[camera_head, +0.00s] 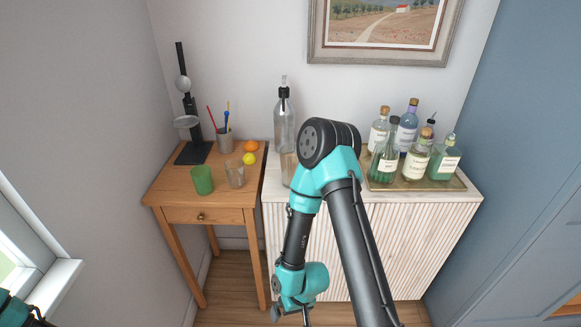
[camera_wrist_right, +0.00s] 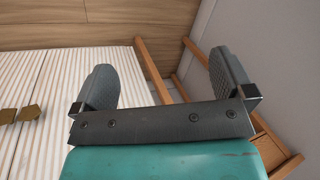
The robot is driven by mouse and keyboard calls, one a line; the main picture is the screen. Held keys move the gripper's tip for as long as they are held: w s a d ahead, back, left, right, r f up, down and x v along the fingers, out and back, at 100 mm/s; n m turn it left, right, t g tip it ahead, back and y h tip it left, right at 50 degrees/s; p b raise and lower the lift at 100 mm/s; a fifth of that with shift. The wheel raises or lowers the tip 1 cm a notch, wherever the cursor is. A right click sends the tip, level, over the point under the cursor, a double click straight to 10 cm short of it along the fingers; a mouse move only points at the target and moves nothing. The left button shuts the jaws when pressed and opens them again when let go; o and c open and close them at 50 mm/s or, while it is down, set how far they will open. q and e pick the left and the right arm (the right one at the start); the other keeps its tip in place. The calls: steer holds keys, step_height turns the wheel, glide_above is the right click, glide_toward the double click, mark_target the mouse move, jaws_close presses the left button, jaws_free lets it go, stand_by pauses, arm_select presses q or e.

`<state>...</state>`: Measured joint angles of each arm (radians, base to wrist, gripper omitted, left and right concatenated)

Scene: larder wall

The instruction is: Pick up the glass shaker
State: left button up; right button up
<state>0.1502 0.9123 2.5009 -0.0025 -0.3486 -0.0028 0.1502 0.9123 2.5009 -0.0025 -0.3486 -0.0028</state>
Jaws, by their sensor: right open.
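A tall clear glass vessel with a black collar (camera_head: 284,125) stands at the back left of the white cabinet in the head view. A clear, faintly brownish glass piece (camera_head: 287,170) shows in front of it, partly hidden by my right arm. I cannot tell for sure which is the glass shaker. My right gripper (camera_head: 292,314) hangs low in front of the cabinet, well below its top. In the right wrist view the gripper (camera_wrist_right: 165,80) is open, with nothing between its fingers. Only a piece of my left arm shows at the lower left corner; its gripper is out of frame.
The white ribbed cabinet (camera_head: 400,235) carries a tray (camera_head: 410,186) of several bottles at right. The wooden side table (camera_head: 180,190) holds a green cup (camera_head: 202,180), a clear tumbler (camera_head: 235,174), fruit, a pen cup (camera_head: 224,140) and a black stand (camera_head: 193,152).

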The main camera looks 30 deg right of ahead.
steer(key=shift+w, duration=0.1)
steer(key=w+d+r+t+h, duration=0.3)
steer(key=w+d+r+t, duration=0.65)
steer(key=w+r, duration=0.4)
steer(key=d+r+t+h, duration=0.1)
steer(key=d+r+t, duration=0.2)
steer(key=r, duration=0.4)
steer(key=w+d+r+t+h, duration=0.1)
steer(key=d+r+t+h, duration=0.1)
steer(key=d+r, duration=0.3)
step_height(320, 180, up, 3)
steer(key=shift+w+f+t, duration=0.1)
steer(key=shift+w+t, duration=0.15)
steer(key=shift+t, duration=0.2)
glide_toward(291, 167)
steer(key=w+f, duration=0.1)
steer(key=w, duration=0.1)
steer(key=w+d+f, duration=0.1)
steer(key=w+f, duration=0.1)
steer(key=w+d+f, duration=0.1)
steer(key=w, duration=0.1)
steer(key=shift+w+d+f, duration=0.1)
steer(key=shift+w+f, duration=0.15)
